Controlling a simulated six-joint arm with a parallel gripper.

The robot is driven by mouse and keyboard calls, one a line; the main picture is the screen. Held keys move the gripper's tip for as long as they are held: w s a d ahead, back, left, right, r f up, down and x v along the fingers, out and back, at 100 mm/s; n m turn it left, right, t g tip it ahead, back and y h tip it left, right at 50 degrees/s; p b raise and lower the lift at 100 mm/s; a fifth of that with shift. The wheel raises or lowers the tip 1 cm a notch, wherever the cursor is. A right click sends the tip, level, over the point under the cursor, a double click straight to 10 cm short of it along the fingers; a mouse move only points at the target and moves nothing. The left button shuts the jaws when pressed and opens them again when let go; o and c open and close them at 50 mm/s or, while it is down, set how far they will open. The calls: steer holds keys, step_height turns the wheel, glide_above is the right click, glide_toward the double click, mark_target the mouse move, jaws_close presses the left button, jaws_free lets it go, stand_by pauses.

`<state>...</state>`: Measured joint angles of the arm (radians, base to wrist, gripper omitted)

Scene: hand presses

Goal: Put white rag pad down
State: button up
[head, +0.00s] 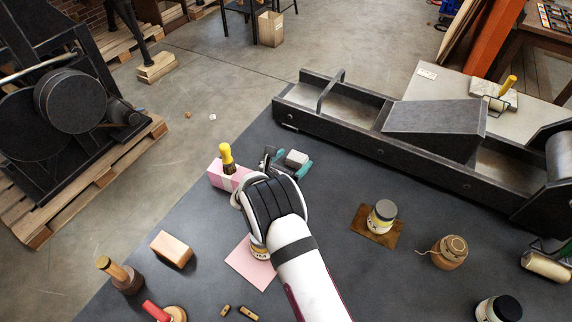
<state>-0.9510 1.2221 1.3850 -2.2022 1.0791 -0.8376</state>
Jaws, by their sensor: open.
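My gripper (285,163) is at the far end of my white and black arm, over the left part of the dark table (340,220). Its jaws are open, though the wrist hides much of them. A small whitish block (297,157), which looks like the white rag pad, shows just beyond the wrist, by teal parts at the jaws. I cannot tell whether it touches a finger or rests on the table.
A pink sheet (247,265) with a partly hidden jar lies nearer. A long dark press bed (350,125) runs behind. A jar (382,214) stands on a brown sheet to the right.

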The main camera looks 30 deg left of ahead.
steer(key=v, duration=0.5)
steer(key=shift+s, duration=0.15)
steer(key=w+d+r+m+g+h, duration=0.25)
steer(key=d+r+m+h, duration=0.4)
steer(key=d, duration=0.65)
steer(key=s+d+r+m+g+h, duration=0.1)
steer(key=s+d+r+m+g, duration=0.3)
steer(key=d+m, duration=0.5)
steer(key=s+d+r+m+g, duration=0.4)
steer(key=d+m, duration=0.3)
steer(key=d, duration=0.5)
steer(key=s+d+r+m+g+y, duration=0.2)
steer(key=s+d+m, duration=0.1)
steer(key=s+m, duration=0.4)
steer(key=s+d+r+m+g+y, duration=0.15)
steer(key=s+m, duration=0.35)
steer(key=s, duration=0.5)
steer(key=s+a+m+y, duration=0.4)
steer(key=s+m+y, duration=0.1)
steer(key=s+m, duration=0.2)
steer(key=shift+a+f+y, duration=0.2)
steer(key=shift+a+y, duration=0.05)
steer(key=shift+y, duration=0.15)
steer(key=shift+s, duration=0.15)
